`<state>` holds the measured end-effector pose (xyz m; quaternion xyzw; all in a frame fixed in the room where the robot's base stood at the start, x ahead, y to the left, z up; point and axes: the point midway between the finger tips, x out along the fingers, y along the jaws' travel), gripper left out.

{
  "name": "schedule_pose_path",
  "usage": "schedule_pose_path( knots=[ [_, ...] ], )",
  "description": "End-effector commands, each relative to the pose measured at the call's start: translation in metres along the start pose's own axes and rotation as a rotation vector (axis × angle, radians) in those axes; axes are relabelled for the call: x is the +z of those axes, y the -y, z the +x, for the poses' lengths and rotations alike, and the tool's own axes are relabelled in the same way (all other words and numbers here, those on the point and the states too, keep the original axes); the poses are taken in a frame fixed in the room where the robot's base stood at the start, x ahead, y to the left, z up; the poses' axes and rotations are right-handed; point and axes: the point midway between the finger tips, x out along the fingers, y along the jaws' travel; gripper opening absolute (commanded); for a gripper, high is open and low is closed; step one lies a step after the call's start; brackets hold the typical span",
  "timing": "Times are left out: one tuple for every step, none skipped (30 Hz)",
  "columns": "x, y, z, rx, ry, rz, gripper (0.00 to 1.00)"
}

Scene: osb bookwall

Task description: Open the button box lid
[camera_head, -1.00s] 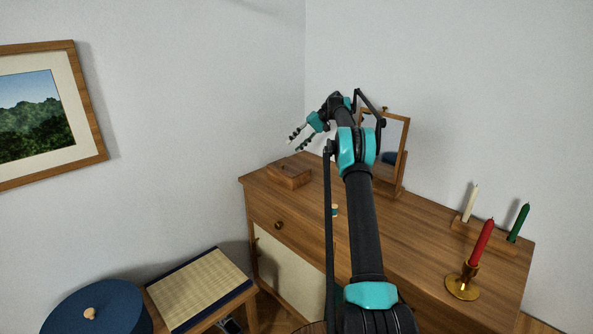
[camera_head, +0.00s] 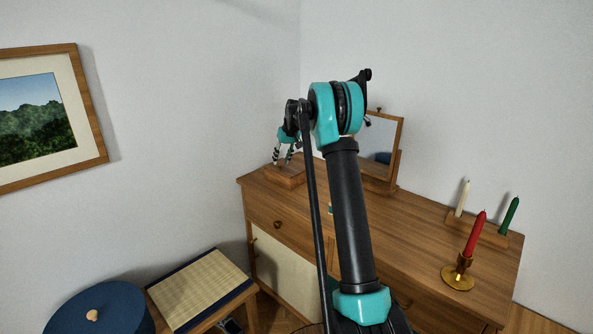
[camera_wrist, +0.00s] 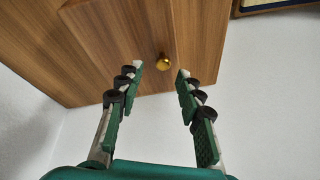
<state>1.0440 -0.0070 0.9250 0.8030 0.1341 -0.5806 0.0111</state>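The button box (camera_head: 285,180) is a small wooden box on the left end of the wooden dresser. In the wrist view its wooden lid (camera_wrist: 110,65) looks closed and fills much of the upper picture, with a small brass knob (camera_wrist: 163,61) on it. My gripper (camera_head: 282,160) points down just above the box. In the wrist view my gripper (camera_wrist: 161,70) is open, its fingertips on either side of the knob in the picture. No contact shows, and I cannot tell the remaining height. My fingers partly cover the box in the head view.
The dresser top (camera_head: 420,235) also carries a tilting mirror (camera_head: 381,140) behind my arm. A red candle in a brass holder (camera_head: 458,277), a white candle (camera_head: 462,198) and a green candle (camera_head: 509,215) stand right. A stool (camera_head: 198,287) and a blue round lidded box (camera_head: 100,312) are lower left.

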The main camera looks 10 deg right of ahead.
Motion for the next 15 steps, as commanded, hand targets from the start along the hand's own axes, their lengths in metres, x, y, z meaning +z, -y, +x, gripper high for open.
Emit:
schedule_pose_path(
  knots=[
    [0.004, 0.005, 0.004, 0.035, -0.016, -0.019, 0.37],
    [0.005, 0.006, 0.007, 0.057, -0.027, -0.027, 0.37],
    [0.007, 0.007, 0.010, 0.086, -0.040, -0.039, 0.37],
    [0.008, 0.008, 0.012, 0.108, -0.049, -0.048, 0.37],
    [0.009, 0.009, 0.015, 0.128, -0.058, -0.057, 0.37],
    [0.009, 0.007, 0.008, 0.134, -0.061, -0.056, 0.37],
    [0.009, 0.007, 0.003, 0.132, -0.060, -0.054, 0.37],
    [0.009, 0.008, -0.001, 0.132, -0.060, -0.054, 0.37],
    [0.010, 0.009, -0.007, 0.131, -0.059, -0.053, 0.37],
    [0.010, 0.009, -0.011, 0.131, -0.059, -0.053, 0.37],
    [0.010, 0.010, -0.016, 0.131, -0.059, -0.053, 0.37],
    [0.011, 0.011, -0.022, 0.130, -0.059, -0.053, 0.37],
    [0.011, 0.011, -0.027, 0.130, -0.059, -0.053, 0.37],
    [0.011, 0.012, -0.032, 0.130, -0.058, -0.053, 0.37],
    [0.012, 0.013, -0.039, 0.130, -0.058, -0.053, 0.37]
  ],
)
